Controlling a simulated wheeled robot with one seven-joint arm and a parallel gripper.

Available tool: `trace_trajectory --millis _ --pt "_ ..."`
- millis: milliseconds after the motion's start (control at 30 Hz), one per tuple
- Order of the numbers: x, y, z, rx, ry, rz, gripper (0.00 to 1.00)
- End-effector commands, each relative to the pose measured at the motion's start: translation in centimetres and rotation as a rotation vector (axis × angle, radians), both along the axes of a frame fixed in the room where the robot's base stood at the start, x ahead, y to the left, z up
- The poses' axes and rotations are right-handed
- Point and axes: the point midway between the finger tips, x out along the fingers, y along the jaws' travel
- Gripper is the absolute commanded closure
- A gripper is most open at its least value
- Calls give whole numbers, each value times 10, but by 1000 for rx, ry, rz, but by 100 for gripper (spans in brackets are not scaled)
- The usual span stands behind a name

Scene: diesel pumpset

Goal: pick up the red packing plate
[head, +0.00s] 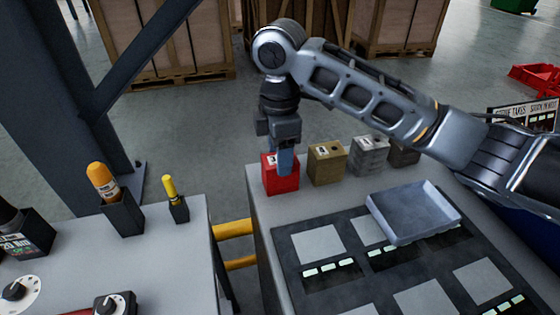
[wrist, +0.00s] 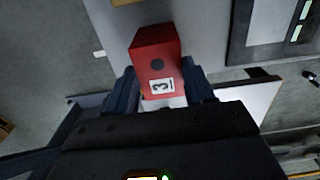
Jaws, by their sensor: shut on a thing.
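The red packing plate (head: 279,178) shows as a small red block with a white label, at the far left corner of the grey bench. My gripper (head: 285,160) comes down on it from above, and a finger covers part of it in the head view. In the wrist view the red block (wrist: 156,58) sits between the two fingers of my gripper (wrist: 162,90), its top with a dark round spot and the label facing the camera. The gripper is shut on it. I cannot tell whether its underside touches the bench.
A tan block (head: 326,165), a grey block (head: 368,157) and a dark block (head: 404,152) stand in a row to its right. A grey tray (head: 414,212) lies on the dark panel (head: 290,262) in front. A gap separates the bench from the left table (head: 165,245).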

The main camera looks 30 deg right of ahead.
Motion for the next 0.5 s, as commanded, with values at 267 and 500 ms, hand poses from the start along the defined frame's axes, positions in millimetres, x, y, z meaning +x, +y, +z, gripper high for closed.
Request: trace_trajectory --millis 267,500 --pt "0 0 1 1 -2 0 96" --pt "0 0 3 1 -2 0 96"
